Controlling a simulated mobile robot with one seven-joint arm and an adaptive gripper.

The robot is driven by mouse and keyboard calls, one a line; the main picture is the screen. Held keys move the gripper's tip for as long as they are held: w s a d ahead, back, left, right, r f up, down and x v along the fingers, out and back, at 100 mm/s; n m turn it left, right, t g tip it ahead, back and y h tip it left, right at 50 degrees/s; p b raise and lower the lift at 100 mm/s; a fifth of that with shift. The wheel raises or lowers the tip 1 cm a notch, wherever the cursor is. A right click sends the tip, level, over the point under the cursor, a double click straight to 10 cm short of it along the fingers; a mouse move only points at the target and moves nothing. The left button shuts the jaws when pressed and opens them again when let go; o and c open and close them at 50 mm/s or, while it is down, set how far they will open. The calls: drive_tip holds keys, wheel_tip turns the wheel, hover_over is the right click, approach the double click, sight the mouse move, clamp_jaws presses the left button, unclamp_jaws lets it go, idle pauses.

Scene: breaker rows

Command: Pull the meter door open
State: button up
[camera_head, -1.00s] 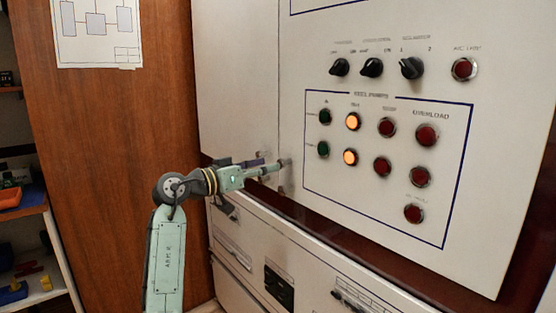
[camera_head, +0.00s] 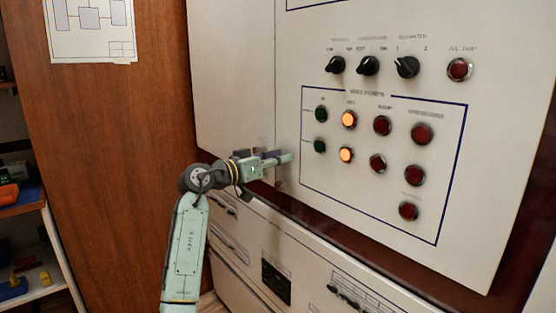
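The plain white panel (camera_head: 232,75) left of the vertical seam looks like the meter door. It appears closed, flush with the neighbouring control panel. My gripper (camera_head: 283,158) is at the panel's lower right corner, beside the seam, with its fingers pointing right. A small metal fitting (camera_head: 279,182) shows just below the fingers. The fingers and wrist hide any handle there. The fingers are too small and overlapped to tell whether they are open, shut or touching anything.
The control panel (camera_head: 470,210) to the right carries black knobs (camera_head: 407,67), red lamps (camera_head: 421,134) and two lit orange lamps (camera_head: 348,120). Below is a lower white cabinet front (camera_head: 240,262) with handles. A wooden side wall (camera_head: 120,140) and a shelf (camera_head: 35,285) stand left.

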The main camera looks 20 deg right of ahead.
clamp_jaws()
idle(0.6)
